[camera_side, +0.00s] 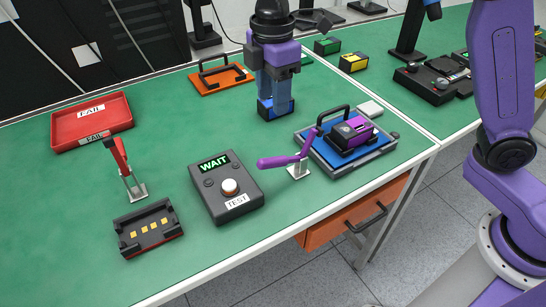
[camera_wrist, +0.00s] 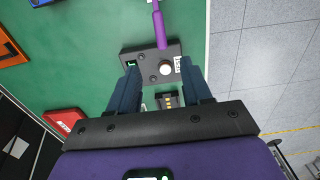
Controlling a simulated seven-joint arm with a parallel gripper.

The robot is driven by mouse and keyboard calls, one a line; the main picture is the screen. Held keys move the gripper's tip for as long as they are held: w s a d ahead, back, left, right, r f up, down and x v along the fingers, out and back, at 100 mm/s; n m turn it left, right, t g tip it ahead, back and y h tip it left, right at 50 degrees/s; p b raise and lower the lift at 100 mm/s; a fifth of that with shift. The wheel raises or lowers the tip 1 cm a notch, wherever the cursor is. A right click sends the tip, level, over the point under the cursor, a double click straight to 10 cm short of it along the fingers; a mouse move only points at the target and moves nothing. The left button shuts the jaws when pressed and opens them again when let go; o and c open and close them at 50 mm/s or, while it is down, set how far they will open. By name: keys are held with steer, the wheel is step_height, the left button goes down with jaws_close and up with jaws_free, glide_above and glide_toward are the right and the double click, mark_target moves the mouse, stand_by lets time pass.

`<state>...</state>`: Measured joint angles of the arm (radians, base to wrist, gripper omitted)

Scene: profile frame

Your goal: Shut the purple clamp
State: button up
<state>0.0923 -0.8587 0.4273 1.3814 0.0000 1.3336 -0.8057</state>
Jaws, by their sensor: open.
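The purple clamp (camera_side: 290,161) stands on a small metal bracket beside the blue-and-grey fixture in the side view. Its long purple handle lies almost level, pointing left towards the test box, and a shorter purple arm rises at its right end. The handle also shows at the top of the wrist view (camera_wrist: 160,27). My gripper (camera_side: 275,108) is open and empty, pointing down, behind the clamp in the side view and apart from it. In the wrist view my fingers (camera_wrist: 159,72) are spread apart, with the test box visible beyond them.
The test box (camera_side: 227,188) reads WAIT and has a white button. A red clamp (camera_side: 121,160) and black fixture (camera_side: 148,229) stand left. The blue-and-grey fixture (camera_side: 326,148) holds a purple-and-black part (camera_side: 353,132). A red FAIL tray (camera_side: 91,119) and orange holder (camera_side: 222,80) lie farther back.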

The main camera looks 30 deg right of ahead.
mark_target(273, 158)
step_height(273, 158, down, 17)
steer(key=shift+f, duration=0.1)
stand_by(0.5)
steer(key=c, duration=0.7)
